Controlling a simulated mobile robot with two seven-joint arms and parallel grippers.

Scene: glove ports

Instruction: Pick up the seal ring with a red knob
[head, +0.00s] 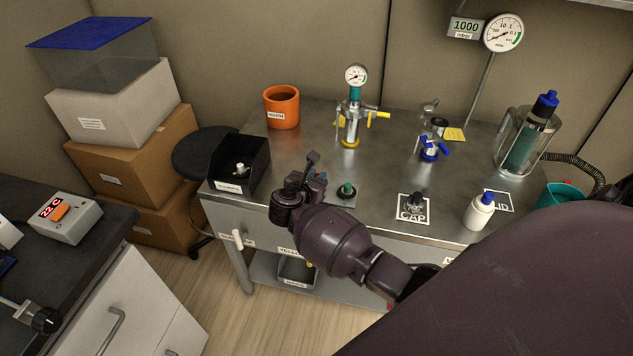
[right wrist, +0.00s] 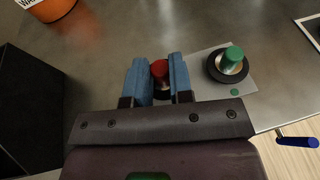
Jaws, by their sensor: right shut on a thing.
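The red knob (right wrist: 160,69) of a seal ring shows in the right wrist view between the two blue finger pads of my right gripper (right wrist: 157,64). The gripper is shut on it. The ring below the knob is mostly hidden by the fingers. In the head view my right gripper (head: 314,178) is over the front left of the steel table, and my arm hides the red-knobbed ring there. I cannot tell whether the ring touches the table. A similar black ring with a green knob (head: 346,190) sits just right of the gripper; it also shows in the right wrist view (right wrist: 232,60). My left gripper is not in view.
A black bin (head: 250,158) stands left of the gripper on the steel table (head: 310,135). An orange pot (head: 281,108) and a gauge stand (head: 354,105) are behind. A cap mat (head: 399,209) and a white bottle (head: 479,212) are to the right.

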